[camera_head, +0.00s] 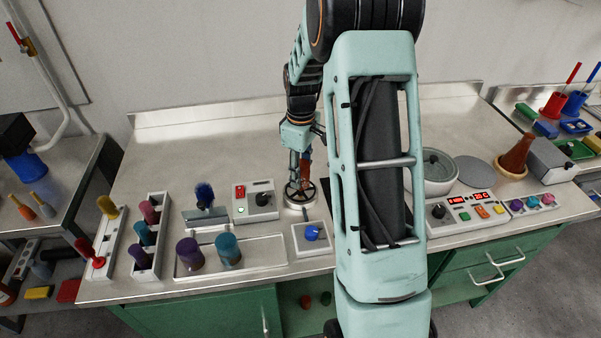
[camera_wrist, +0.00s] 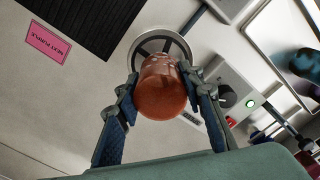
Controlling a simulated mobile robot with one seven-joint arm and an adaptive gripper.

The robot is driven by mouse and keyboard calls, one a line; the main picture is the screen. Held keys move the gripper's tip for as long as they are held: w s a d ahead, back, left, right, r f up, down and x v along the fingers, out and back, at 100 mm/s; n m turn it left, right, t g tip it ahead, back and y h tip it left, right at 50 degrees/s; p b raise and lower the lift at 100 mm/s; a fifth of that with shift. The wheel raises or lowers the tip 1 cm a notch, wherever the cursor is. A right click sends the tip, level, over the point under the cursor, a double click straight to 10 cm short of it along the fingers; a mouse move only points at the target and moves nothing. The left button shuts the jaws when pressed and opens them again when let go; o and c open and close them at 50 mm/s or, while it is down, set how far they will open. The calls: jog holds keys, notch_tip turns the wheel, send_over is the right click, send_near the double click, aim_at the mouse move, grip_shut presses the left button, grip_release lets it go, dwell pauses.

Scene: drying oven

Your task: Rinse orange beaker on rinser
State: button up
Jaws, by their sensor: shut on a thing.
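The orange beaker (camera_wrist: 162,88) is between the two fingers of my gripper (camera_wrist: 160,90) in the wrist view. My gripper is shut on it. The rinser, a round metal ring with spokes (camera_wrist: 178,42), shows just beyond the beaker, which covers part of it. In the head view, my gripper (camera_head: 301,172) is low over the rinser (camera_head: 299,199), and a small part of the orange beaker (camera_head: 306,172) shows there. I cannot tell whether the beaker touches the rinser.
A tray (camera_head: 250,257) holds purple and teal beakers. A grey bowl (camera_head: 437,170) is to the right, beyond my arm.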

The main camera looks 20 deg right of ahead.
jog(key=shift+r, duration=0.1)
dwell(0.4)
jog(key=shift+r+p, duration=0.95)
jog(key=shift+r, duration=0.4)
